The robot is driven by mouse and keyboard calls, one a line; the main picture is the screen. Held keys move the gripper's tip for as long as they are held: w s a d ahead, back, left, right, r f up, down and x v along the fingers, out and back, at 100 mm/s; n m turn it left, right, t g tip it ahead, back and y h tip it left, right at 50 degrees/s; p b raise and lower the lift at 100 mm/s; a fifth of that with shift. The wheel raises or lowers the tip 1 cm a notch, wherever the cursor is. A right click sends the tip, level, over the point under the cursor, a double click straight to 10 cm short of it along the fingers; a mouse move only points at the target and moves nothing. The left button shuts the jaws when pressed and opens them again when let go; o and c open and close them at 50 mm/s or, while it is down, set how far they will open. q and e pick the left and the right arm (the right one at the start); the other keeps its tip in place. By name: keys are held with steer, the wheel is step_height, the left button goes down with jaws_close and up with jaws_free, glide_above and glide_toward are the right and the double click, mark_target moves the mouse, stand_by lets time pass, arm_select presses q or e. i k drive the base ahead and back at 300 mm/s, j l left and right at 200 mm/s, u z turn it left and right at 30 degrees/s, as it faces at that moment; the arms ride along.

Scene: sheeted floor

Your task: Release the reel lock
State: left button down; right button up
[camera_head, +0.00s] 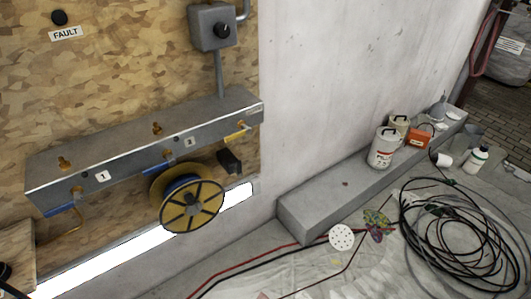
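A reel (206,207) with yellowish flanges and blue line wound on it hangs in front of the plywood wall, below a grey metal manifold (130,150). Its dark hub (193,203) faces outward. A small black block (230,161) sits just right of the reel, under the manifold. I cannot tell which part is the reel lock. Neither of my grippers can be made out in the head view.
The manifold carries brass fittings, blue handles and a yellow one (237,135). A grey box with a black knob (222,31) is above. A low concrete ledge (320,210) holds cans (382,150). Coiled black cable (455,235) and red and black hoses lie on the sheeted floor.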

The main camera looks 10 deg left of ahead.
mark_target(238, 169)
steer(key=i+l, duration=0.15)
steer(key=l, duration=0.2)
steer(key=i+l+u, duration=0.15)
steer(key=l, duration=0.2)
steer(key=i+l, duration=0.2)
steer(key=l, duration=0.15)
steer(key=i+l+u, duration=0.1)
steer(key=l, duration=0.25)
steer(key=i+l+u, duration=0.1)
steer(key=l, duration=0.25)
steer(key=i, duration=0.05)
